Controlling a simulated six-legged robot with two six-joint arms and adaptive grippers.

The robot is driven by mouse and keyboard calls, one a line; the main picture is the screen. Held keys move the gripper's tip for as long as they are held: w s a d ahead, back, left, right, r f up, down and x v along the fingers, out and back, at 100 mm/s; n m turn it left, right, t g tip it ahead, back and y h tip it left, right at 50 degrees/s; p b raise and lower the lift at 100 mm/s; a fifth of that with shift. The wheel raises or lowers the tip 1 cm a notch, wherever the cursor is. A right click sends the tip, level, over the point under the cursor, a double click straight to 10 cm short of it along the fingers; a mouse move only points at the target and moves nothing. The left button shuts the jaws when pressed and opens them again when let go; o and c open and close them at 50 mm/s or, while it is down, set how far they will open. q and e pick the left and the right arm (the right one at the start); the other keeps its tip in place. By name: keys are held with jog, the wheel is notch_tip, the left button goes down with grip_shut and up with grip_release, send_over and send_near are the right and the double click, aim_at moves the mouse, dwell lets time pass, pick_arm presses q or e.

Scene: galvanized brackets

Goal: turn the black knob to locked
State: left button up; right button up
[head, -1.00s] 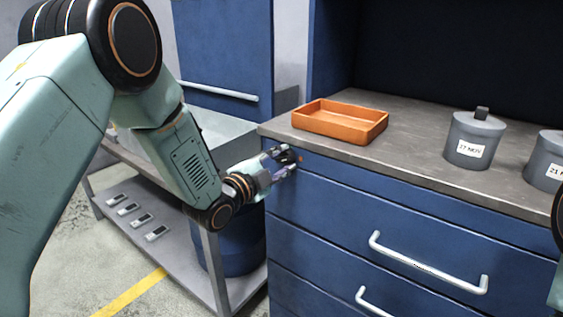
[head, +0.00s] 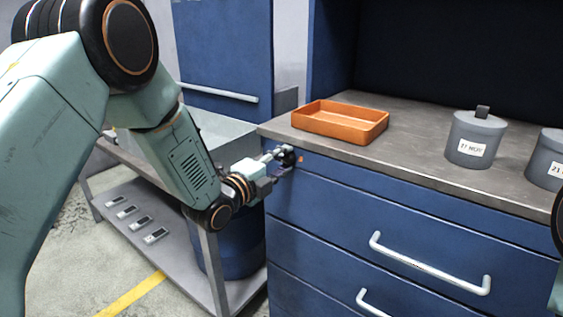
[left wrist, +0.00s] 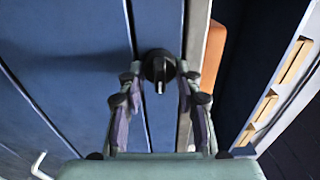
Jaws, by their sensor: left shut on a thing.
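The black knob (head: 288,157) sits on the blue cabinet front at its upper left corner, just under the worktop edge. In the left wrist view the round black knob (left wrist: 158,65) shows between the two fingers, with a pale bar on its face pointing down in the picture. My left gripper (head: 281,158) is at the knob, its fingers shut on it from both sides; the gripper also shows in the left wrist view (left wrist: 159,80). The fingers partly hide the knob in the head view, and I cannot read its setting there. My right gripper is out of view.
An orange tray (head: 340,132) stands on the grey worktop (head: 405,152) above the knob. Labelled grey canisters (head: 474,140) stand further right. Drawer handles (head: 428,265) stick out below. A low shelf cart (head: 185,240) stands left of the cabinet.

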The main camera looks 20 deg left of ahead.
pick_arm(q)
jog(key=shift+f, duration=0.1)
jog(key=o, duration=1.1)
jog(key=shift+s, duration=0.1)
jog(key=shift+v, duration=5.95)
